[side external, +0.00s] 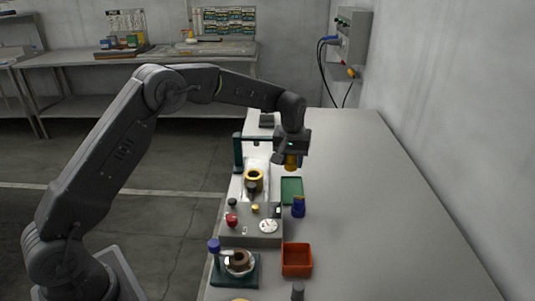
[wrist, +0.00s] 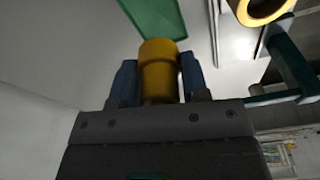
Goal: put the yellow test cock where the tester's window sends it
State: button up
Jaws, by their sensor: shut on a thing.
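My gripper (side external: 291,155) is shut on the yellow test cock (side external: 291,164) and holds it above the bench, beyond the green tray. In the wrist view the yellow test cock (wrist: 159,66) sits between the two blue-grey fingers. The grey tester (side external: 250,228) stands on the bench, with a red knob, a white dial and a small window (side external: 277,211) on it. The window's reading is too small to make out. The green tray (side external: 292,187) lies right of the tester and also shows in the wrist view (wrist: 152,17). The orange-red tray (side external: 297,260) is nearer the camera and looks empty.
A thick yellow ring (side external: 254,180) sits behind the tester, beside a dark green frame (side external: 238,153). A green stand (side external: 236,272) with a blue-topped post is at the front left. The bench's right side is clear.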

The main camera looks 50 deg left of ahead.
jog(key=shift+w+d+f, duration=0.2)
jog(key=shift+w, duration=0.15)
send_over(292, 189)
jog(key=shift+s+d+f, duration=0.1)
jog(key=shift+f, duration=1.4)
jog(key=shift+s+d+f, duration=0.1)
jog(key=shift+f, duration=1.4)
jog(key=shift+f, duration=1)
dwell(0.4)
